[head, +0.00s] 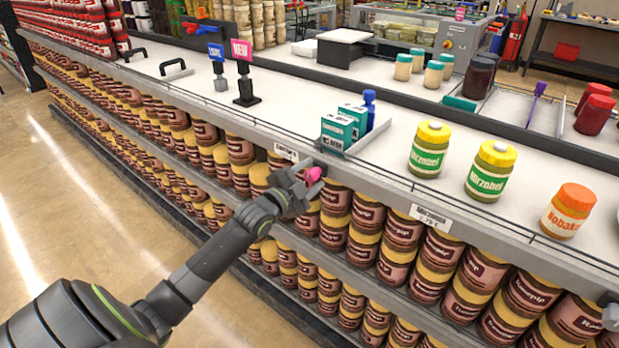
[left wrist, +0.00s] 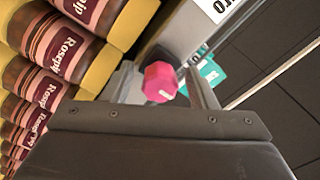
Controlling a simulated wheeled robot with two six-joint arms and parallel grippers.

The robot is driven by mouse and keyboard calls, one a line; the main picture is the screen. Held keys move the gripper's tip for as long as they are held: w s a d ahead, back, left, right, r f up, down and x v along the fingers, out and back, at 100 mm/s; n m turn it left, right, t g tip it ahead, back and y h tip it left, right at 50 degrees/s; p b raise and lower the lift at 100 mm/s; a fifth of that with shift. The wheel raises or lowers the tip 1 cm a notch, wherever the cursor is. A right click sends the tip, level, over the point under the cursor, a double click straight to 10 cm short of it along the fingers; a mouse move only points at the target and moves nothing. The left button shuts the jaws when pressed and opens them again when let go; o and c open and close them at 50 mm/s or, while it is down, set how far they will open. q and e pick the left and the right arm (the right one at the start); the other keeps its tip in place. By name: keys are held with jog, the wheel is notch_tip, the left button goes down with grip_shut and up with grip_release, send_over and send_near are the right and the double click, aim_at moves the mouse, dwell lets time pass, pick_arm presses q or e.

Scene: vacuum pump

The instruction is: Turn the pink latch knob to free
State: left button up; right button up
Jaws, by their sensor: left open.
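The pink latch knob (head: 313,174) sits on the front edge of the shelf counter, beside a price label. In the left wrist view the knob (left wrist: 160,82) is faceted, with a pale mark on its face. My left gripper (head: 301,183) is open at the knob. In the left wrist view, one finger of the gripper (left wrist: 161,90) is on each side of the knob, with no clear sign of contact. The latch behind the knob is mostly hidden.
Teal boxes (head: 338,131) and a blue bottle (head: 369,108) stand on the counter (head: 300,105) just behind the knob. Yellow-lidded jars (head: 429,150) stand to the right. Rows of brown jars (head: 367,220) fill the shelves below, close to my left gripper. The aisle floor (head: 70,190) is clear.

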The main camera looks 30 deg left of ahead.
pick_arm(q)
jog(key=c, duration=1)
jog(key=shift+o, duration=0.2)
jog(key=shift+n, duration=0.3)
jog(key=n+p, duration=0.1)
jog(key=n, duration=0.2)
jog(key=shift+n+p, duration=0.3)
jog(key=n+p, duration=0.1)
jog(key=n, duration=0.3)
jog(key=n+p, duration=0.1)
jog(key=n, duration=0.4)
jog(key=shift+d+p, duration=0.1)
jog(key=shift+p, duration=0.3)
jog(key=shift+n+p, duration=0.5)
jog(key=shift+n, duration=1.8)
